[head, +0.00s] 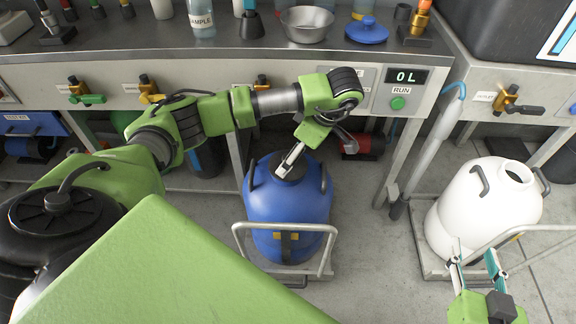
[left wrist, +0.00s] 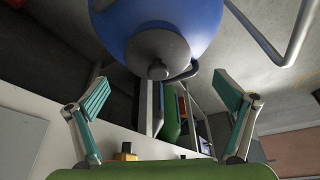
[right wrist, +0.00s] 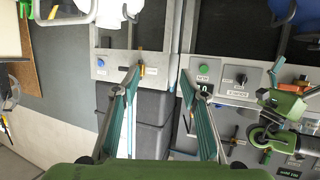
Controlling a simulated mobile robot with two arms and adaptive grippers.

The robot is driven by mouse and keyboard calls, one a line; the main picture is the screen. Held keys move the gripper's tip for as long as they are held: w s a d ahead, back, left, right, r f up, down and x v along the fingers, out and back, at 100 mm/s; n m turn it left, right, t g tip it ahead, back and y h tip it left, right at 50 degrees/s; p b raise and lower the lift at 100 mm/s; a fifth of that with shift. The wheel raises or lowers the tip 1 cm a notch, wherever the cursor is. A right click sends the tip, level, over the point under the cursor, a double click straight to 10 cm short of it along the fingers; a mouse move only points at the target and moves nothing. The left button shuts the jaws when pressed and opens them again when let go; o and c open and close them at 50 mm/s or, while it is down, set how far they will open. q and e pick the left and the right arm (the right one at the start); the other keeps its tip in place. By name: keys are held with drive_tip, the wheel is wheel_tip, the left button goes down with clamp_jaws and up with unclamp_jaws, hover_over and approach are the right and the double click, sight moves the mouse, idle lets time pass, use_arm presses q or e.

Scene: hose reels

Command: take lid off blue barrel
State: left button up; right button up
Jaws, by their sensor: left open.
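The blue barrel (head: 287,210) stands upright on a wheeled cart in the middle of the head view. A dark round lid (head: 275,168) sits on its top, partly hidden by my left gripper (head: 292,158). In the left wrist view the grey lid (left wrist: 157,48) and its small knob (left wrist: 158,70) lie between the directions of the two spread fingers. The left gripper is open and empty, above the lid; I cannot tell the exact gap. My right gripper (head: 474,258) is open and empty, in front of the white barrel.
An open white barrel (head: 480,212) stands on a cart at right. A steel counter (head: 240,57) runs behind, with a bowl (head: 307,23) and a blue lid (head: 366,31). A grey hose wand (head: 432,138) hangs between the barrels. The cart handle (head: 284,226) rises before the blue barrel.

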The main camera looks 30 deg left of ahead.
use_arm(q)
drive_tip(key=shift+a+f, duration=0.1)
drive_tip(key=shift+f, duration=0.2)
drive_tip(key=b+x, duration=0.2)
drive_tip(key=x, duration=0.2)
drive_tip(key=shift+w+a+f, duration=0.15)
drive_tip(key=shift+a+f, duration=0.15)
drive_tip(key=c, duration=1.2)
use_arm(e)
wheel_tip(320, 180, up, 10)
drive_tip(key=w+a+t+y, duration=0.1)
drive_tip(key=t, duration=0.4)
drive_tip(key=shift+w+a+f+y, duration=0.2)
drive_tip(key=shift+w+a+y, duration=0.1)
drive_tip(key=shift+w+a, duration=0.1)
